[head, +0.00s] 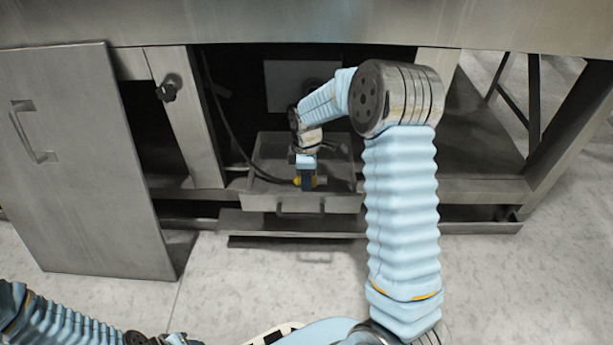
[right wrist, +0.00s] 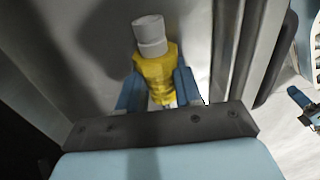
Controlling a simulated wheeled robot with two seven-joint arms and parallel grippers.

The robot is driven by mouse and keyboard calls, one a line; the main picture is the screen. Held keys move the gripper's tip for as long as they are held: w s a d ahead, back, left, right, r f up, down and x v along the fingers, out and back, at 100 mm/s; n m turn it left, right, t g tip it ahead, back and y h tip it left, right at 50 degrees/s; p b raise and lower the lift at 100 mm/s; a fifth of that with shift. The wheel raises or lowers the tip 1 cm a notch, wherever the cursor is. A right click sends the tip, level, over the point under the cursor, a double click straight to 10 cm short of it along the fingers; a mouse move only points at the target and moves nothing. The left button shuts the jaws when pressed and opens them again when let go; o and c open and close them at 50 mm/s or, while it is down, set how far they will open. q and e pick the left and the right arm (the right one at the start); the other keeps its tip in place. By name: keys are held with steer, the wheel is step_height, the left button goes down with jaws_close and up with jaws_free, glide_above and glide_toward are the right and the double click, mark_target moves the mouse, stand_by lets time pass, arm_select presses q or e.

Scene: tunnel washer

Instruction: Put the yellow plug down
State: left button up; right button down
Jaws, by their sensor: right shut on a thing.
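The yellow plug (head: 298,181) is at my right gripper (head: 307,184), inside an open grey metal drawer (head: 341,203) under the machine. In the right wrist view the yellow plug (right wrist: 156,76) has a light grey cylindrical end (right wrist: 150,36). The blue fingers of my right gripper (right wrist: 158,92) are shut on its sides. The plug is over the drawer's floor near the front wall; I cannot tell whether it touches the floor. My left arm shows at the lower left of the head view, and its fingertips are not visible.
A dark cable (head: 225,130) hangs from above into the drawer. A metal panel with a handle (head: 85,165) leans at the left. A black knob (head: 167,91) sticks out of a post beside the opening. Bare floor (head: 230,280) lies in front.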

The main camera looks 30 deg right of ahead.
steer(key=c, duration=0.8)
jaws_free()
steer(key=shift+f, duration=0.1)
steer(key=shift+o, duration=0.2)
step_height(320, 180, up, 12)
steer(key=p, duration=0.3)
steer(key=shift+w+a, duration=0.2)
steer(key=shift+w, duration=0.05)
